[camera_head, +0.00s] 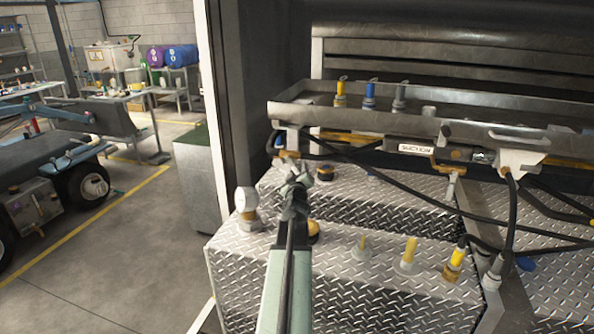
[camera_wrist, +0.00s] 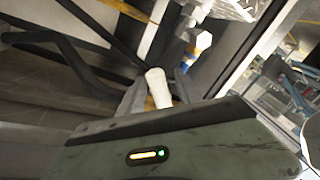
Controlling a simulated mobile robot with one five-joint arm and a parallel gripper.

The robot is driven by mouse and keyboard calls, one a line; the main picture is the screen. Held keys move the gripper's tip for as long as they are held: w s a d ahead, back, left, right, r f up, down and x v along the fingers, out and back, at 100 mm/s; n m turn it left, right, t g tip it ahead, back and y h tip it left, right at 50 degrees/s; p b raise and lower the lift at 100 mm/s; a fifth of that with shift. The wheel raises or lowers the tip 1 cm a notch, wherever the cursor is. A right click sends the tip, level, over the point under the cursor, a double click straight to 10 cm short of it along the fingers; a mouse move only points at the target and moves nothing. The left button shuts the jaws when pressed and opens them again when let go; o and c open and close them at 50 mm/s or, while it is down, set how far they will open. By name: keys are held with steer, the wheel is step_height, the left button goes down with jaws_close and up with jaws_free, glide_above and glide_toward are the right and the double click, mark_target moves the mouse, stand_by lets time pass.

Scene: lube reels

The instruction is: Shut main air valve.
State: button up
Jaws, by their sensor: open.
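My gripper (camera_head: 297,188) is at the end of my raised green arm, above the left part of the diamond-plate deck. In the wrist view its two fingers (camera_wrist: 160,92) stand apart, with a pale round-ended bar (camera_wrist: 158,88) showing between them. I cannot tell whether they touch it. No fitting carries a readable main air valve label. A small brass-coloured fitting (camera_head: 289,155) sits under the tray's left end, just beyond the gripper. A fitting with a yellow handle (camera_head: 453,176) hangs under the tray farther right. My arm and gripper hide part of the deck.
Black hoses (camera_head: 400,185) cross the deck to the right. Yellow-topped fittings (camera_head: 410,250) stand in front. Open floor (camera_head: 120,260) lies left.

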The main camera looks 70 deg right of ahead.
steer(key=shift+w+d, duration=0.25)
steer(key=shift+d, duration=0.45)
jaws_close()
stand_by(0.9)
